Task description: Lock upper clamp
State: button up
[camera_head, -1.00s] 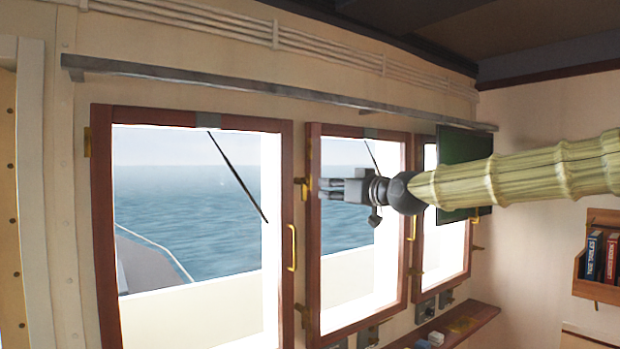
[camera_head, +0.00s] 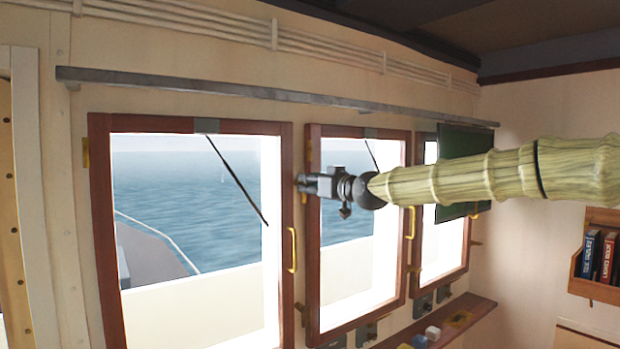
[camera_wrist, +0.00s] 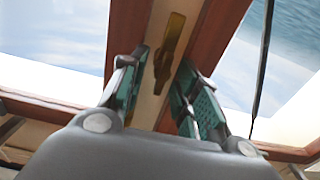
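The upper clamp (camera_wrist: 172,48) is a brass lever on the pale strip between two wooden window frames. In the wrist view it stands upright, slightly tilted, just beyond and between my fingertips. My gripper (camera_wrist: 160,64) is open, with one green-padded finger to each side of the clamp's line. No contact with the clamp is visible. In the head view my gripper (camera_head: 301,184) is at the left edge of the middle window and largely hides the clamp.
A lower brass clamp (camera_head: 301,312) sits below on the same strip. A brass handle (camera_head: 291,250) is on the left window frame (camera_head: 283,190). A grey rail (camera_head: 270,96) runs above the windows. A dark green screen (camera_head: 462,160) hangs behind my arm. A wooden shelf (camera_head: 465,318) is lower right.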

jog(key=shift+w+a, duration=0.2)
jog(key=shift+w, duration=0.15)
grip_shut()
